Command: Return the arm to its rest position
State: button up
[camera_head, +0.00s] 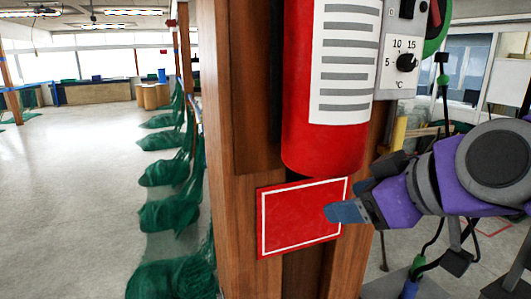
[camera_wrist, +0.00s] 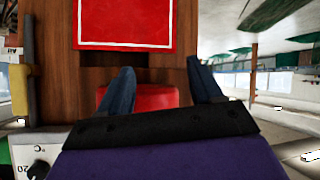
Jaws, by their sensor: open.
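My arm with its purple and grey wrist reaches in from the right in the head view. My gripper (camera_head: 350,200) points left, in front of the wooden post, and its blue-grey fingertips overlap the right edge of a red sign. In the wrist view my gripper (camera_wrist: 163,75) has its two fingers spread wide apart with nothing held between them. Whether the fingers touch the sign or post cannot be told.
The wooden post (camera_head: 225,150) bears a red cylinder (camera_head: 300,130) with a striped label, the white-bordered red sign (camera_head: 290,220) and a dial box (camera_head: 405,55). Green nets (camera_head: 165,215) hang along the left. Open floor (camera_head: 60,200) lies further left.

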jog(key=s+a+f+m+g+h+b, duration=0.2)
jog(key=s+f+g, duration=0.15)
jog(key=f, duration=0.75)
jog(key=s+a+f+m+g+h+b, duration=0.15)
jog(key=s+f, duration=0.25)
jog(key=f, duration=0.8)
jog(key=s+d+f+m+g+h+b, duration=0.1)
jog(key=s+d+f+m+g, duration=0.1)
jog(key=s+f, duration=0.4)
jog(key=s+d+f+m+g+h+b, duration=0.1)
jog(key=s+d+f+m+g, duration=0.1)
jog(key=s+f, duration=0.5)
notch_tip(320, 180, down, 4)
jog(key=shift+r+m+g, duration=0.25)
jog(key=shift+m+g, duration=0.3)
jog(key=shift+g, duration=0.55)
jog(key=shift+d, duration=0.1)
jog(key=shift+c, duration=0.4)
